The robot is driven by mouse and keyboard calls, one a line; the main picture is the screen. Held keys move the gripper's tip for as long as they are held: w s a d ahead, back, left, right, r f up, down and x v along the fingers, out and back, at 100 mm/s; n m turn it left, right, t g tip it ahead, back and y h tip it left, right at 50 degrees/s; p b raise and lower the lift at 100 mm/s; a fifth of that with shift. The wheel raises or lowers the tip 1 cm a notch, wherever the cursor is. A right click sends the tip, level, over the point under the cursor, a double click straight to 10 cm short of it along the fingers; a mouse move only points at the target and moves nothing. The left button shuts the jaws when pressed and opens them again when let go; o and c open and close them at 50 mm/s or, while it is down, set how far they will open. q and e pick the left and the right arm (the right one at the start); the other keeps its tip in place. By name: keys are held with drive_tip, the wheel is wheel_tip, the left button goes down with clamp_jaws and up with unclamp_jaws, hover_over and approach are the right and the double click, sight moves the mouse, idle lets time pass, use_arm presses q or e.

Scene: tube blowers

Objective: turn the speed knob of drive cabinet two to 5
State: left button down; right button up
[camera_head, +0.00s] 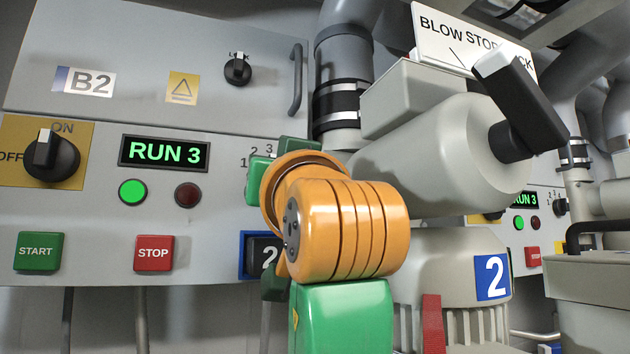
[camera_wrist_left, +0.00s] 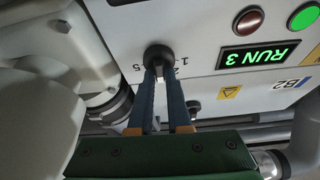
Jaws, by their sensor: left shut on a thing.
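My left gripper (camera_wrist_left: 160,77) is shut on the knob's grip, one blue finger on each side. My right gripper is out of view.
A green lamp (camera_head: 132,191) is lit beside a dark red one (camera_head: 187,194). START (camera_head: 39,251) and STOP (camera_head: 154,253) buttons are below, an OFF/ON switch (camera_head: 52,157) at left. A grey blower (camera_head: 440,155) with a black lever (camera_head: 520,105) stands close right of my arm.

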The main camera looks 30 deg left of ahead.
use_arm(q)
drive_tip(key=m+t+h+b, duration=0.1)
drive_tip(key=m, duration=0.3)
drive_tip(key=shift+s, duration=0.1)
drive_tip(key=m+h, duration=0.1)
drive_tip(key=m, duration=0.1)
drive_tip(key=m+t+h, duration=0.1)
drive_tip(key=m, duration=0.2)
drive_tip(key=shift+r+t+h, duration=0.1)
drive_tip(key=shift+t+h, duration=0.2)
drive_tip(key=shift+h, duration=0.1)
drive_tip(key=m+h, duration=0.1)
drive_tip(key=m, duration=0.3)
drive_tip(key=shift+m+h, duration=0.3)
drive_tip(key=shift+h, duration=0.1)
drive_tip(key=shift+m+h, duration=0.7)
drive_tip(key=shift+m, duration=1.4)
drive_tip(key=c, duration=0.9)
unclamp_jaws()
drive_tip(key=shift+a, duration=0.1)
drive_tip(key=shift+o, duration=0.2)
